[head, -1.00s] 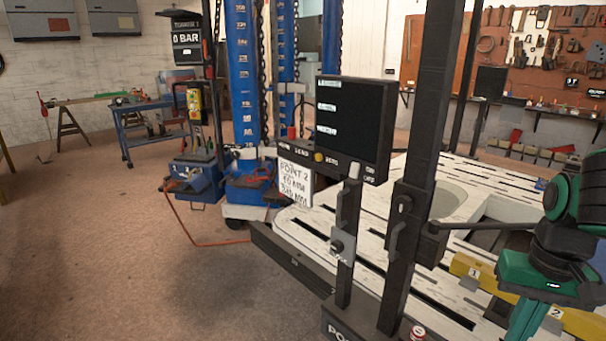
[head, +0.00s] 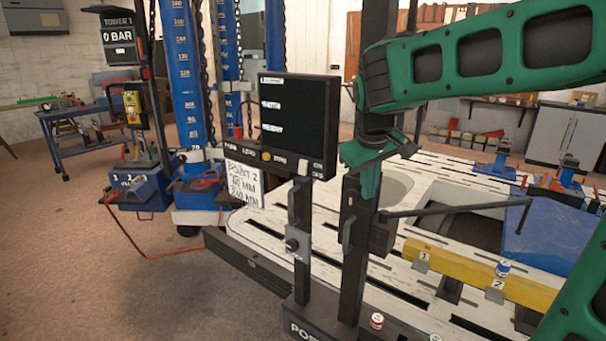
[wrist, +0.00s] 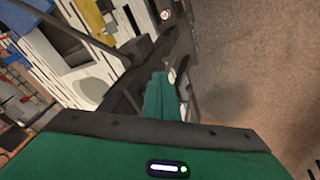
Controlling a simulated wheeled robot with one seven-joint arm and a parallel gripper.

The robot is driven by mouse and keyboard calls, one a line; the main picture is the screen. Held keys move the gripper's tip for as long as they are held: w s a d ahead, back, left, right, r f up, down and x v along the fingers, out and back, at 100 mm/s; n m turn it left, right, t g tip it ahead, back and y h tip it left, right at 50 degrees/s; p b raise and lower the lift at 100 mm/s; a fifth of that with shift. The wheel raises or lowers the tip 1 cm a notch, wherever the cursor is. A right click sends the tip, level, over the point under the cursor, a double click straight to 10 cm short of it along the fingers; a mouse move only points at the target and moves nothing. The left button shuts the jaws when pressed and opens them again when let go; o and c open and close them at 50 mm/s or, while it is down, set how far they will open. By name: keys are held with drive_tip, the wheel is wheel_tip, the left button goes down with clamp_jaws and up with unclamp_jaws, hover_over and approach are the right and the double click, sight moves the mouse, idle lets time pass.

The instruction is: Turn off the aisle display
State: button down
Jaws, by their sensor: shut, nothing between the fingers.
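The aisle display (head: 297,115) is a dark boxy screen on a post in the middle of the head view. Its dark face shows several pale text fields. A strip along its lower edge carries small labels and a yellow round button (head: 266,155). A pale switch (head: 310,164) sits at the strip's right end, beside small lettering too fine to read. My green gripper (head: 370,182) points down just right of the display, close to the dark upright, apart from the switch in the picture. Its fingers (wrist: 160,92) are together and empty in the wrist view.
A dark upright post (head: 352,250) stands right of the display, with a thin arm (head: 470,208) reaching right. A paper note (head: 243,184) hangs below the display's left. The slotted white bench (head: 300,237) lies behind. Open floor (head: 150,290) is at lower left.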

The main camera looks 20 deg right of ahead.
drive_tip(key=w+a+r+n+t, duration=0.1)
drive_tip(key=w+a+r+n, duration=0.1)
drive_tip(key=w+a, duration=0.4)
drive_tip(key=w+a+r+n+t, duration=0.1)
drive_tip(key=w+a+r+n, duration=0.1)
drive_tip(key=w+a, duration=0.5)
drive_tip(key=shift+w+a+r+n+t+y, duration=0.15)
drive_tip(key=shift+a+r+n+t+y, duration=0.2)
drive_tip(key=shift+a+r, duration=0.5)
drive_tip(key=shift+f, duration=0.15)
